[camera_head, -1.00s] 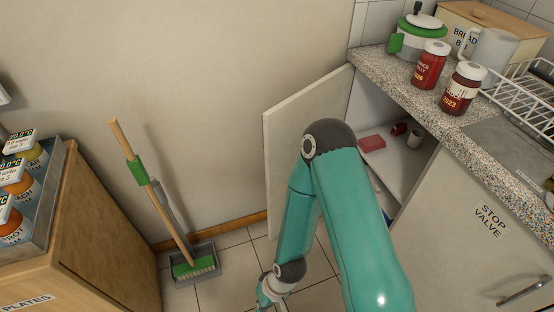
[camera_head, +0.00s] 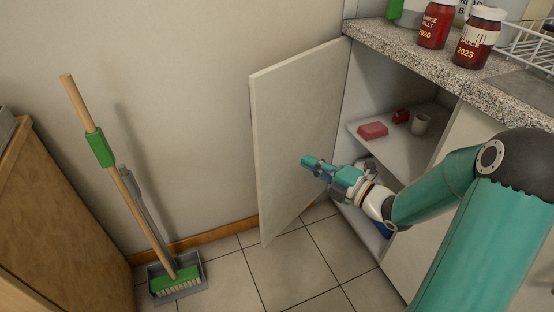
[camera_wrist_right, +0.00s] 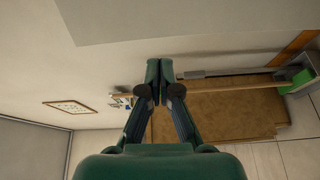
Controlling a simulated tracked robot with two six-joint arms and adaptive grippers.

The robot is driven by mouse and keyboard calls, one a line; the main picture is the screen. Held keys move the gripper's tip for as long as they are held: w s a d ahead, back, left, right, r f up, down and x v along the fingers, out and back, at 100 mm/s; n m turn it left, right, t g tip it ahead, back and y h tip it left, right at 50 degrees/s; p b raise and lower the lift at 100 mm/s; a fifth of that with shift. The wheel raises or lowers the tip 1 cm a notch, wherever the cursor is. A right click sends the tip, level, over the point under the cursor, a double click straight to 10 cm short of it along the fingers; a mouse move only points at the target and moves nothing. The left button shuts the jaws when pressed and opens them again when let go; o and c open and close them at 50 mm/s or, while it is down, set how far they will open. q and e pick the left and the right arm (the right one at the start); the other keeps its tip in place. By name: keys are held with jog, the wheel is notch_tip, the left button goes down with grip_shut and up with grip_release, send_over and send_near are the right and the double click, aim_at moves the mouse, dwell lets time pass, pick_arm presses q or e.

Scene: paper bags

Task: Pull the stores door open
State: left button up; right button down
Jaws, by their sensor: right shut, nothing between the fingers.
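The cupboard door (camera_head: 292,120) under the worktop stands wide open, swung out to the left with its plain inner face showing. No label shows on it, so I cannot read that it is the stores door. My right gripper (camera_head: 311,163) is shut and empty, in front of the door's inner face; I cannot tell whether it touches. In the right wrist view the shut fingertips (camera_wrist_right: 160,72) point ahead, with a pale panel (camera_wrist_right: 175,18), likely the door, above them. The door's handle is hidden. My left gripper is out of view.
Jars (camera_head: 477,38) stand on the worktop above. A broom and dustpan (camera_head: 176,281) stand at the left. The tiled floor between is clear.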

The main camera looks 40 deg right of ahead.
aim_at(263, 134)
jog(key=shift+n, duration=0.3)
jog(key=w+a, duration=0.1)
jog(key=w, duration=0.8)
jog(key=w+a+b, duration=0.1)
jog(key=w, duration=0.3)
jog(key=shift+w+a+r, duration=0.2)
jog(key=shift+a+r, duration=0.05)
jog(key=shift+a, duration=0.1)
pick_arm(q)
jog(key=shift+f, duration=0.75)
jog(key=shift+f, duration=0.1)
